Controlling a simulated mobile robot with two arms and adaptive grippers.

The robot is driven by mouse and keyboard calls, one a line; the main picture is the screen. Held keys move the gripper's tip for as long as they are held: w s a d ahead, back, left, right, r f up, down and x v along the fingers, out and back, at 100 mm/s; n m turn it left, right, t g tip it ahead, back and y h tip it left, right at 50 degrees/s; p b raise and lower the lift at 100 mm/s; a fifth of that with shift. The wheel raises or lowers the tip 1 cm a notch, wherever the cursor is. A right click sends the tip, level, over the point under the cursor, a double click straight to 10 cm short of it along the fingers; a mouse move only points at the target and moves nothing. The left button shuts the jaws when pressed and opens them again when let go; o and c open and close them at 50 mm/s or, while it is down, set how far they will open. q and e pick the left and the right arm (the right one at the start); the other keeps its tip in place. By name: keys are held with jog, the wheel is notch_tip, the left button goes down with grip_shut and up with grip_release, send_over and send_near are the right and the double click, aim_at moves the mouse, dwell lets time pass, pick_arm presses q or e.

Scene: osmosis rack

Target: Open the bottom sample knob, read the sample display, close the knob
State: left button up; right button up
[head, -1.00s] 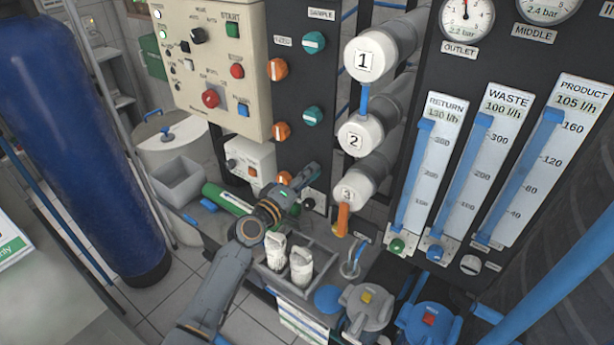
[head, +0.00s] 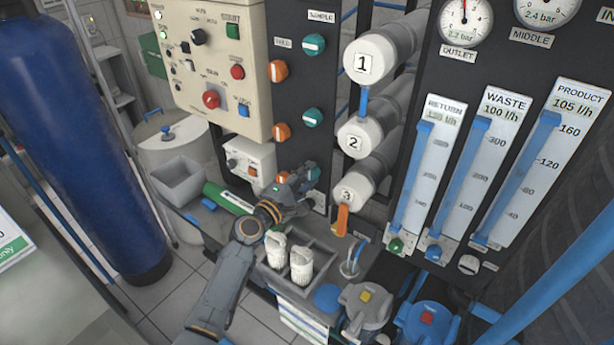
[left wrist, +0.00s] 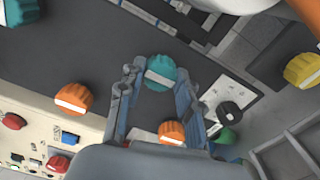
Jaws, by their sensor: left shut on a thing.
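The bottom sample knob (head: 313,171) is teal and sits low on the dark panel, partly hidden by my left gripper (head: 301,178). In the left wrist view, the teal knob (left wrist: 160,72) with a white band lies between the two fingertips of my left gripper (left wrist: 154,80). The gripper is shut on it. The middle teal knob (head: 312,117) and top teal knob (head: 313,44) are above it, under the sample label (head: 321,16). I cannot make out a sample display reading. My right gripper is in neither view.
Orange knobs (head: 278,71) line the panel left of the teal ones; the lowest orange knob (left wrist: 171,132) is close beside my gripper. White numbered cylinders (head: 362,63) stick out at the right. A grey tray with white bottles (head: 301,265) lies below the arm.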

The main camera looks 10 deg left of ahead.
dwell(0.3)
pick_arm(q)
jog(key=o, duration=1.2)
jog(key=shift+c, duration=0.2)
jog(key=shift+s+a, duration=0.1)
jog(key=shift+s, duration=0.15)
jog(key=v, duration=1.1)
jog(key=shift+s, duration=0.2)
jog(key=shift+f, duration=0.1)
